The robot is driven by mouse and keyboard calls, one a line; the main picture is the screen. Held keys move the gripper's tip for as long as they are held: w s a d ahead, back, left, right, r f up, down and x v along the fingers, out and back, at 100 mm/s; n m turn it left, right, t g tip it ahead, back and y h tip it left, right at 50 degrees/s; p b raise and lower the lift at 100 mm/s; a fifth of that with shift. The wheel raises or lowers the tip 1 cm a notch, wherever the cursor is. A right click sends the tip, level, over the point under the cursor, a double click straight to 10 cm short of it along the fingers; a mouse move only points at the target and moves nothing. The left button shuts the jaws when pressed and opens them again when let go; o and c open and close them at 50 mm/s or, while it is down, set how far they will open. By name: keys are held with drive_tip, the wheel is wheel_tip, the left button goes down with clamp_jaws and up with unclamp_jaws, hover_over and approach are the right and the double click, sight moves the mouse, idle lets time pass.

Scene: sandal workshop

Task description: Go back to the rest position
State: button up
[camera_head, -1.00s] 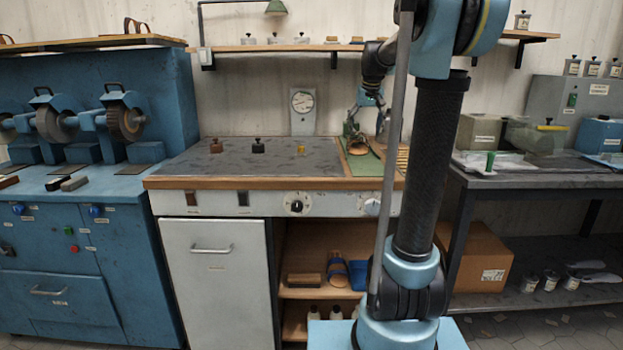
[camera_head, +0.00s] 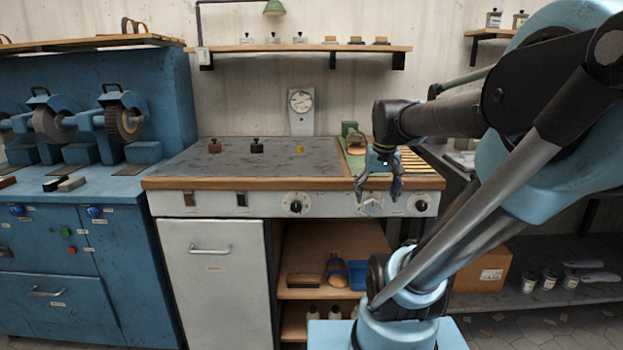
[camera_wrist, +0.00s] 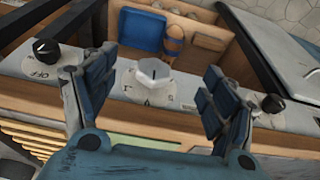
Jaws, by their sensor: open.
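My gripper (camera_head: 378,190) hangs in front of the right part of the workbench (camera_head: 250,183) in the head view, at the height of its front panel. In the wrist view my gripper (camera_wrist: 150,95) shows its two blue jointed fingers spread wide apart with nothing between them. A white hexagonal knob (camera_wrist: 153,72) on the front panel shows beyond the gap between the fingers. My arm reaches in from the right of the head view and hides part of the bench's right end.
Small dark knobbed block (camera_head: 257,146) and a brown one (camera_head: 214,146) stand on the bench top. A dial gauge (camera_head: 301,101) stands at the back. A blue bin (camera_head: 358,274) and a sandal (camera_head: 337,271) are on the lower shelf. Blue grinding machines (camera_head: 90,130) stand left.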

drive_tip(key=s+f, duration=1.2)
drive_tip(key=s, duration=0.1)
drive_tip(key=shift+f+g, duration=0.4)
drive_tip(key=shift+w, duration=0.1)
drive_tip(key=shift+w+f, duration=0.2)
drive_tip(key=shift+w, duration=0.25)
drive_tip(key=shift+s, duration=0.1)
drive_tip(key=shift+s, duration=0.95)
